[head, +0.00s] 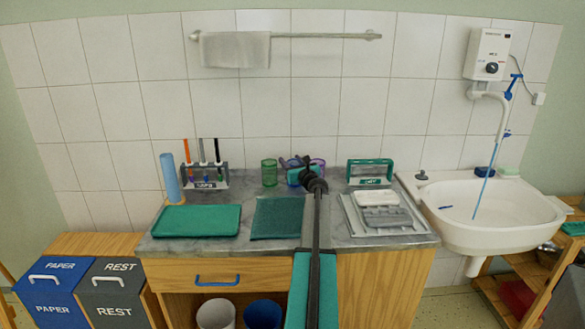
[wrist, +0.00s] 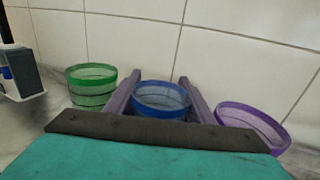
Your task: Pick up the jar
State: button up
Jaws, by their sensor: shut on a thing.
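The green jar (wrist: 91,87) stands to the left, and the purple jar (wrist: 253,124) to the right, both outside the fingers. In the head view the green jar (head: 269,173) is clear, while my gripper (head: 298,163) and arm hide most of the blue one. Whether the blue jar touches the counter is hidden.
The grey counter (head: 215,252) also holds a green tray (head: 198,221), a dark green mat (head: 277,218), a pen rack (head: 207,178), a blue cylinder (head: 170,178) and a green-framed holder (head: 370,172). A sink (head: 490,228) is at the right.

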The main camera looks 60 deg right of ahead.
jog(key=shift+s+a+r, duration=0.15)
jog(key=shift+a+r, duration=0.05)
jog(key=shift+r, duration=0.2)
notch_tip(320, 180, up, 6)
jog(key=s+a, duration=1.1)
jog(key=a, duration=0.5)
jog(key=shift+s, duration=0.15)
dwell(0.6)
jog(key=shift+r, duration=0.15)
